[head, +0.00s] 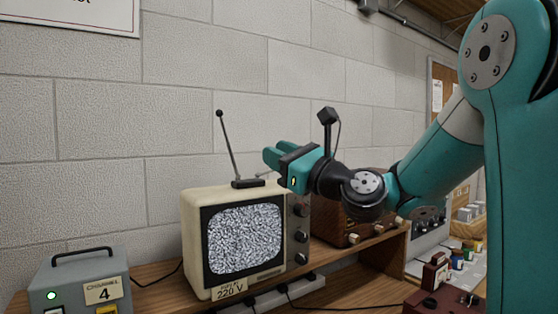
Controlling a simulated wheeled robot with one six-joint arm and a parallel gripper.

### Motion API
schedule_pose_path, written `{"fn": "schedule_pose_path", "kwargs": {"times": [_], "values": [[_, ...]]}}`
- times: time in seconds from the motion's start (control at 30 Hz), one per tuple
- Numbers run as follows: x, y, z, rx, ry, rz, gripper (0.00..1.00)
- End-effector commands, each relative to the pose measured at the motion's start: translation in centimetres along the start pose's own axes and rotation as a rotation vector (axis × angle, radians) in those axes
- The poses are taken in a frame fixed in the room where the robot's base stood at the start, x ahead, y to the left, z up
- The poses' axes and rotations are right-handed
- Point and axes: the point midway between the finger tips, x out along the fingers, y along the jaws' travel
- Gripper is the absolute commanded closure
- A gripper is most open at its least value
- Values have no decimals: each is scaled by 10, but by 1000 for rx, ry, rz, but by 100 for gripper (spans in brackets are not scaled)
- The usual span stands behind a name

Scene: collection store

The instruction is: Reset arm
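My arm comes in from the right, and my gripper (270,155) is in front of the wall, above the right part of a cream television (192,235). Its teal fingers point left and are seen nearly edge-on, so the gap between them does not show clearly. I see nothing held at the fingertips. One antenna rod (227,145) of the television stands to the left of the fingers, apart from them in the picture. Another thin rod runs up toward my gripper and is partly hidden by it.
The television shows static and stands on a wooden shelf (160,275), with a "220 V" tag (230,289). A grey "Channel 4" box (60,285) is at left. A brown wooden radio (325,225) stands behind my wrist. Small colored jars (457,260) are at right.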

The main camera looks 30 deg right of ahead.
Motion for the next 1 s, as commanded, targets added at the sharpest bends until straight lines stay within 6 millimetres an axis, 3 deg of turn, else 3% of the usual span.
{"fn": "schedule_pose_path", "kwargs": {"times": [0.4, 0.5, 0.57, 0.67, 0.77, 0.8, 0.9, 1.0], "values": [[0, 0, 0, -1, 1, 1, 72], [2, 12, -2, -49, 17, 41, 72], [4, 32, -6, -132, 42, 110, 72], [1, 90, -18, -385, 89, 324, 72], [-19, 159, -36, -731, 88, 629, 72], [-33, 183, -44, -873, 64, 761, 72], [-75, 233, -60, -1203, -56, 1091, 72], [-125, 264, -74, -1475, -256, 1409, 72]]}}
